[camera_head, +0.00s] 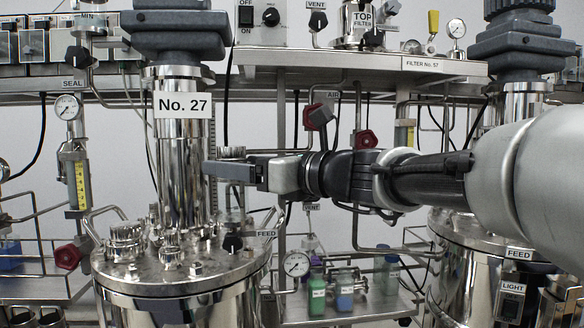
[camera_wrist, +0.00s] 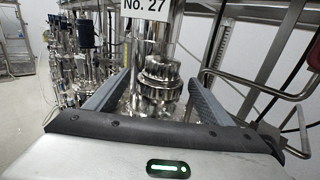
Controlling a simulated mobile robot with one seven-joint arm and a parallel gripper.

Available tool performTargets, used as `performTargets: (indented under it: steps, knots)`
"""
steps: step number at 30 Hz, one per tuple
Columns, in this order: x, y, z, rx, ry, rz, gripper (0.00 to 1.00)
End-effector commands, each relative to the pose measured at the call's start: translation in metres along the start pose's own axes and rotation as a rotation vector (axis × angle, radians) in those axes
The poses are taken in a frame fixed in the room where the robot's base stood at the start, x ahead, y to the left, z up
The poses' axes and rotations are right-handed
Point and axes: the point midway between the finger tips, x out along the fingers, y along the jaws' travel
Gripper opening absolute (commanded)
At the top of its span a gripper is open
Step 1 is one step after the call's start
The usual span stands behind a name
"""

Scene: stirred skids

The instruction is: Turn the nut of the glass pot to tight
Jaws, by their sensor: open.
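My gripper (camera_head: 214,172) points left in the head view, in front of the steel column marked No. 27, above the lid of its vessel. In the wrist view my gripper (camera_wrist: 157,82) is open, with one finger on each side of a ribbed metal nut (camera_wrist: 162,70). The nut appears beyond or between the fingertips; I cannot tell whether they touch it. A ribbed metal cap (camera_head: 232,152), probably the same nut, shows just behind my gripper in the head view. My gripper hides what is below it, and I cannot make out the pot's glass.
The No. 27 column (camera_head: 180,150) stands close to the fingertips, on a steel vessel lid (camera_head: 190,268) with several fittings. Bent pipe (camera_wrist: 255,90) runs right of the fingers in the wrist view. A shelf (camera_head: 350,62) spans above, and a rack with bottles (camera_head: 317,297) stands below.

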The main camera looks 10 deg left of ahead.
Motion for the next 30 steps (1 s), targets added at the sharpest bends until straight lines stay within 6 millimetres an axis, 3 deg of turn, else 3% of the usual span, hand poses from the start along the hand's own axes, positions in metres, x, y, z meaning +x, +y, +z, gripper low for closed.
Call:
performTargets:
  steps: [6,16,23,30]
  knots:
    - [0.021,0.000,0.000,0.001,0.000,0.000,0.75]
    - [0.024,0.000,0.001,0.000,-0.001,-0.001,0.75]
    - [0.024,0.000,0.000,0.000,0.000,-0.001,0.36]
    - [0.024,0.000,0.000,0.000,-0.001,-0.007,0.34]
